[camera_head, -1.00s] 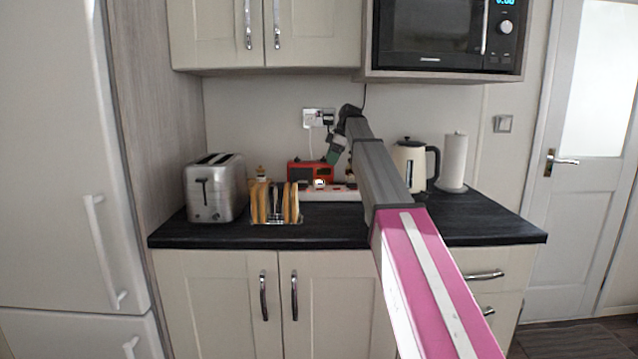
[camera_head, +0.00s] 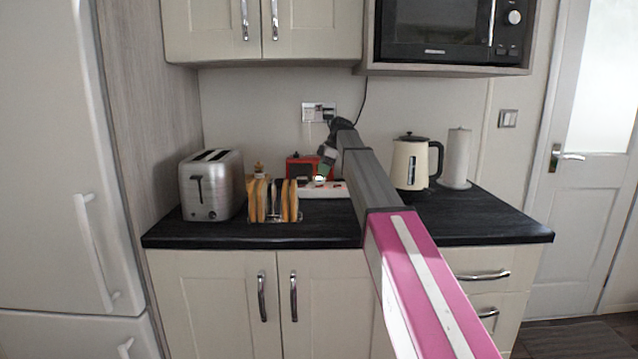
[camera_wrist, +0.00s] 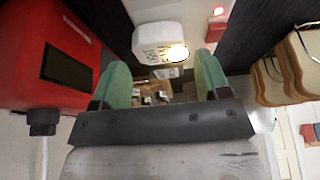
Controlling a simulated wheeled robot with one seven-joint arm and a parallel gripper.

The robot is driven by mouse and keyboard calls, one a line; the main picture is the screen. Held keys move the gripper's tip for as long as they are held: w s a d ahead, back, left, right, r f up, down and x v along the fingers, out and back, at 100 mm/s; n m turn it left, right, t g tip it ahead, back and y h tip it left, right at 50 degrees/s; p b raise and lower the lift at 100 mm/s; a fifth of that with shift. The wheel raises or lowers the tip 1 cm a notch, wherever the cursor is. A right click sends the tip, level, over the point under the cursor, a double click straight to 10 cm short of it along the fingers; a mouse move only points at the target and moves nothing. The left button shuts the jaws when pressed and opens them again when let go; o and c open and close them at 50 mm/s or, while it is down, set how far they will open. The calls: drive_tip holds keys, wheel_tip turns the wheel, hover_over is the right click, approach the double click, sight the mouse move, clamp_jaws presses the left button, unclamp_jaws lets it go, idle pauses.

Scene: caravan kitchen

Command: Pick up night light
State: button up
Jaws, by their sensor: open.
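The night light (camera_wrist: 160,42) is a small white block with a glowing yellowish spot. In the wrist view it lies just beyond my fingertips, roughly between them. In the head view my gripper (camera_head: 325,163) is at the end of my arm, close above the night light. Whether a finger touches it cannot be told.
A red box with a dark panel (camera_wrist: 72,65) is close at the left in the wrist view. A toast rack with bread slices (camera_head: 272,201) and a toaster (camera_head: 212,185) stand left of my arm. A kettle (camera_head: 410,163) and paper roll (camera_head: 457,158) stand right.

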sight(319, 182)
drive_tip(key=x, duration=0.3)
drive_tip(key=shift+a+f, duration=0.1)
drive_tip(key=c, duration=0.7)
